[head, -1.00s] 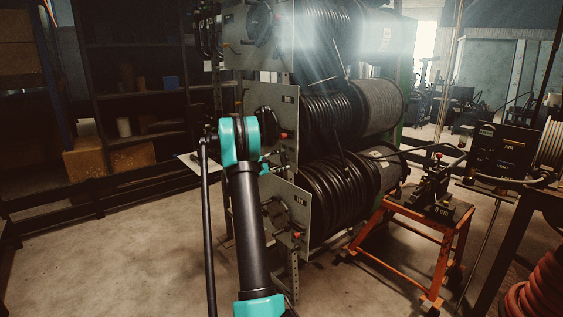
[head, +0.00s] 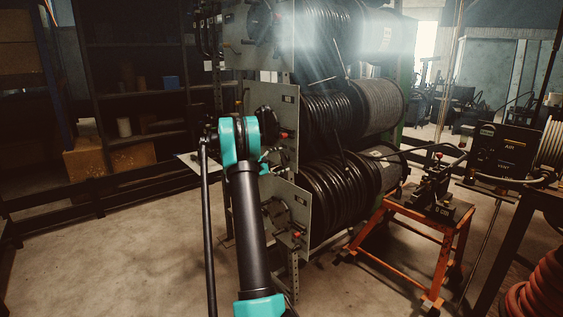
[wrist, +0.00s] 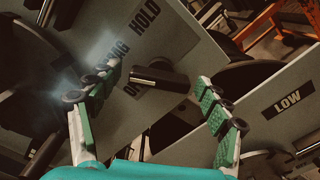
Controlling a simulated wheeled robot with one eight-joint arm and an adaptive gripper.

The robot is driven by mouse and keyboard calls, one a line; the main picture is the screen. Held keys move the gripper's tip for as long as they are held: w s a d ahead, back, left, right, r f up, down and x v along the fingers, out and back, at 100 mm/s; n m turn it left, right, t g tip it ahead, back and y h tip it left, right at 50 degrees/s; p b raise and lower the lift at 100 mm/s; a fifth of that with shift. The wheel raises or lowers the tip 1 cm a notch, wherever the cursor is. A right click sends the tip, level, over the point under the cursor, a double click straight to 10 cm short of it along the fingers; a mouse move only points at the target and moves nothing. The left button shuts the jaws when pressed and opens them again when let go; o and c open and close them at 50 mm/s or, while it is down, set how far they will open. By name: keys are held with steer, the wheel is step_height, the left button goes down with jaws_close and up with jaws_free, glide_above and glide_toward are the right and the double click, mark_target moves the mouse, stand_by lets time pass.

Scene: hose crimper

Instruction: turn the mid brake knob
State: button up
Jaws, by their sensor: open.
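The middle reel's grey panel (head: 286,105) stands upright in the head view, with a small red part (head: 283,135) near its right edge. In the wrist view a dark bar-shaped knob (wrist: 165,77) sticks out from a grey panel (wrist: 190,45) lettered HOLD and DRAG, with a third label partly hidden behind the knob. My gripper (wrist: 157,84) is open, with one green-padded finger on each side of the knob. I see a gap on both sides; whether the fingertips touch the panel I cannot tell. In the head view my arm hides much of the gripper.
A panel marked LOW (wrist: 288,102) lies at the right of the wrist view. In the head view the lower panel (head: 300,205) sits just below my arm's end. An orange stand (head: 440,240) is to the right. Open floor (head: 120,255) lies left.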

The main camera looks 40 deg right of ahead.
steer(key=a, duration=1.1)
steer(key=shift+s+a, duration=0.4)
steer(key=shift+s, duration=0.05)
steer(key=shift+a, duration=0.1)
steer(key=s+a+f+m+t+y, duration=0.1)
steer(key=s+a+f+y, duration=0.4)
steer(key=s+a, duration=0.8)
steer(key=s+a+f+m+y, duration=0.3)
steer(key=s+a+f+y, duration=0.2)
steer(key=s+a, duration=0.8)
steer(key=s+a+f+m+t+y, duration=0.1)
steer(key=s+a+f+m+y, duration=0.2)
steer(key=s+a, duration=1)
steer(key=f+y, duration=0.2)
steer(key=y, duration=0.3)
steer(key=shift+s+t, duration=0.3)
steer(key=shift+d, duration=0.1)
